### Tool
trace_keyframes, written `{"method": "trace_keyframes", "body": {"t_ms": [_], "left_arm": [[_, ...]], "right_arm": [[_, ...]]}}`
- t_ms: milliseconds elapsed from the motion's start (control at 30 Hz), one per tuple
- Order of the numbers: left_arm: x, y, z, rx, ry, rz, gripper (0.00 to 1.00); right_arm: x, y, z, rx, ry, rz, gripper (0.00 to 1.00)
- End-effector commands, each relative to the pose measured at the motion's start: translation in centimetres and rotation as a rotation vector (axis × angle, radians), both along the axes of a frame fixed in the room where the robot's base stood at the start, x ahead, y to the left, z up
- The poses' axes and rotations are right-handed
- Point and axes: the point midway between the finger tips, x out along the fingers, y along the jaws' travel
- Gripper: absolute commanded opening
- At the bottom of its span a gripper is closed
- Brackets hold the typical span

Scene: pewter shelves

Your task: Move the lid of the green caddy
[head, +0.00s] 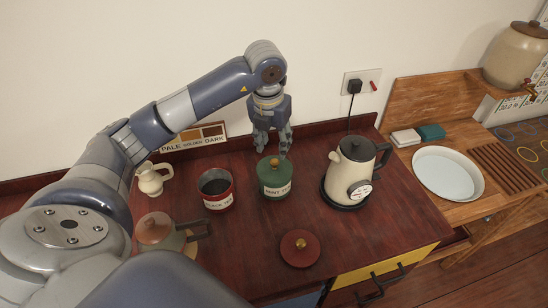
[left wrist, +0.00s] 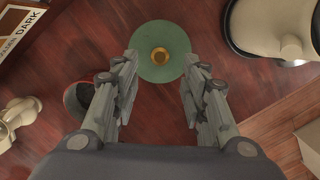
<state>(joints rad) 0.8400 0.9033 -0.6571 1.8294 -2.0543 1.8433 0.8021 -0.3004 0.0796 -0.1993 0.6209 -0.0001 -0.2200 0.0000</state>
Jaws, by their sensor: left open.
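The green caddy (head: 275,184) stands upright on the red-brown counter, with a label on its front. Its round green lid (left wrist: 150,66) has a brass knob (left wrist: 160,56) and sits on top; in the head view the lid (head: 273,164) is partly visible below the gripper. My left gripper (head: 271,150) points down just above and behind the caddy. In the left wrist view the left gripper (left wrist: 158,85) is open and empty, its fingers apart on either side of the lid's near edge. My right gripper is in neither view.
An open red caddy (head: 216,190) stands left of the green one, and its red lid (head: 300,248) lies on the counter in front. A kettle (head: 350,178) stands close on the right. A cream jug (head: 152,180) and a teapot (head: 156,230) are at left.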

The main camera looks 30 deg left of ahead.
Motion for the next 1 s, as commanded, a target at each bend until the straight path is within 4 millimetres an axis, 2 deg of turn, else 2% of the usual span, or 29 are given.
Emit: {"method": "trace_keyframes", "body": {"t_ms": [33, 200, 333, 500, 1000], "left_arm": [[-0.1, 0.0, 1.0, 0.001, -0.007, -0.001, 0.41], [-0.5, -0.1, 4.0, 0.001, -0.004, 0.0, 0.41], [-0.7, -0.2, 5.2, -0.001, -0.002, 0.0, 0.41], [-0.9, -0.2, 5.7, 0.0, 0.001, 0.0, 0.41], [-0.9, -0.2, 5.7, 0.0, 0.001, 0.0, 0.41]], "right_arm": [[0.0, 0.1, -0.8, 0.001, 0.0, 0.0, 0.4], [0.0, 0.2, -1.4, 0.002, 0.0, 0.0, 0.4], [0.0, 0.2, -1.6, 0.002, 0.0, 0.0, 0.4], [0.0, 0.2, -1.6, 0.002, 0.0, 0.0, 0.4], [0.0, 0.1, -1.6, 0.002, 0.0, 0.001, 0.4]]}}
